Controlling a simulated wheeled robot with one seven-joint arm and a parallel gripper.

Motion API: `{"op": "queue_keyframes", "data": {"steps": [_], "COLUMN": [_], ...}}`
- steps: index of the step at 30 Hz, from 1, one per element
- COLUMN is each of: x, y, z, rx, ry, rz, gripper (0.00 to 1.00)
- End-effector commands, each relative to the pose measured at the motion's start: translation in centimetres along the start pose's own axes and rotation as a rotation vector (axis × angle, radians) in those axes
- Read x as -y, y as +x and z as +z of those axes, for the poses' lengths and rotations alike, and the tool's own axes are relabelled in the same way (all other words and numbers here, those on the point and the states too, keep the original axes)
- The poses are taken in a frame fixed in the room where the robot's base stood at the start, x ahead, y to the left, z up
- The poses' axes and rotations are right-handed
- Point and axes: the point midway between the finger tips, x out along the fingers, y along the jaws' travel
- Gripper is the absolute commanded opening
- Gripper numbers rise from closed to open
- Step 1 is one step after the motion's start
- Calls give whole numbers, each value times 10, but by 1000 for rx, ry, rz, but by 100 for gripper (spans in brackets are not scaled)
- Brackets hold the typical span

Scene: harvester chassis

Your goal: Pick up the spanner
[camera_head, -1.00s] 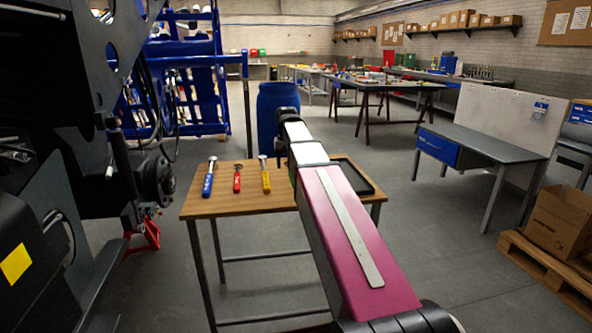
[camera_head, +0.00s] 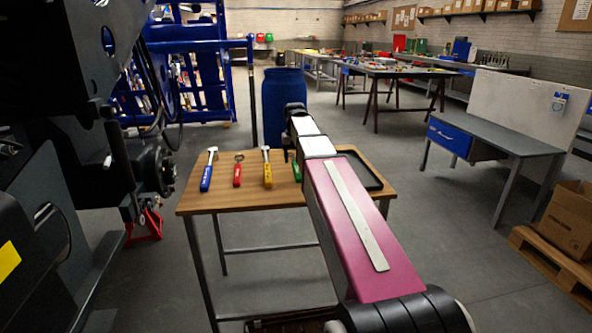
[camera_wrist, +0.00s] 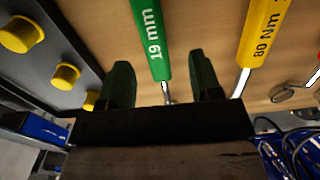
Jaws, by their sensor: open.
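A green-handled tool marked "19 mm", which looks like the spanner (camera_wrist: 151,40), lies on the wooden table; its handle also shows beside my arm in the head view (camera_head: 297,170). My gripper (camera_wrist: 161,82) is open, with one dark finger on each side of the green tool's line in the wrist view. The metal end of the tool shows between the fingers, then disappears behind the gripper body. I cannot tell the height gap. In the head view my arm hides most of the gripper.
A yellow tool marked "80 Nm" (camera_wrist: 263,32) lies close to the right. A red tool (camera_head: 237,172) and a blue tool (camera_head: 206,172) lie farther left in the head view. A dark tray (camera_wrist: 48,72) with yellow knobs sits beside the spanner. A blue barrel (camera_head: 286,100) stands behind the table (camera_head: 230,202).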

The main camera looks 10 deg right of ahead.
Motion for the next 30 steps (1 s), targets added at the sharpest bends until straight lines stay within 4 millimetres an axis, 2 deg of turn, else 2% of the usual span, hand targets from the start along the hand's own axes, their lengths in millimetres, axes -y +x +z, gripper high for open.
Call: {"op": "queue_keyframes", "data": {"steps": [12, 20, 21, 26, 30], "x": [-6, -6, -6, -6, -6], "y": [46, 50, 50, 49, 49], "z": [2, 1, 1, 1, 1], "rx": [1, 0, 0, 0, -1], "ry": [0, 0, 0, 0, 0], "rz": [0, 0, 0, 0, 0], "gripper": [58, 58, 52, 0, 0]}}
